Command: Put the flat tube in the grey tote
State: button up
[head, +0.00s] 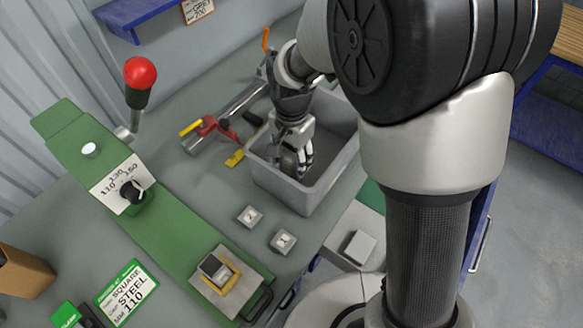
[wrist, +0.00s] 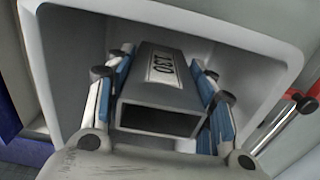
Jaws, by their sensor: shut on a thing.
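The flat tube (wrist: 160,95) is a dark grey rectangular hollow piece with a "130" label on its top face. In the wrist view its open end faces the camera. My gripper (wrist: 166,72) is shut on it, with blue-padded fingers on both sides. The grey tote (head: 281,190) stands on the bench in the head view, and its walls (wrist: 62,60) surround the tube in the wrist view. My gripper (head: 300,165) points down inside the tote's opening. The head view hardly shows the tube, and I cannot tell whether it touches the tote's floor.
A green machine (head: 185,232) with a red-knobbed lever (head: 140,73) and a dial lies to the left. A square tube (head: 216,268) sits in its yellow holder. Two small marked blocks (head: 250,216) lie before the tote. A rail with a red clamp (head: 213,128) is beside it.

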aim_at(291, 169)
jog(key=shift+f+b, duration=0.6)
jog(key=shift+f, duration=1.4)
jog(key=shift+f, duration=0.2)
jog(key=o, duration=1.2)
notch_tip(291, 169, up, 12)
jog(key=r+p, duration=0.1)
jog(key=p, duration=0.3)
jog(key=s+d+r+n+t, duration=0.2)
jog(key=s+d+r+n, duration=0.1)
jog(key=s+d+r, duration=0.5)
jog(key=shift+s+d+r+n+t, duration=0.55)
jog(key=shift+s+d+n, duration=0.25)
jog(key=shift+s, duration=1.15)
jog(key=shift+s+d+r+n+t, duration=0.3)
jog(key=shift+s+d+r+n, duration=0.4)
jog(key=shift+s, duration=1.25)
jog(key=shift+s+d+r+n+t, duration=0.5)
jog(key=shift+s+d+n, duration=0.35)
jog(key=shift+s, duration=1.1)
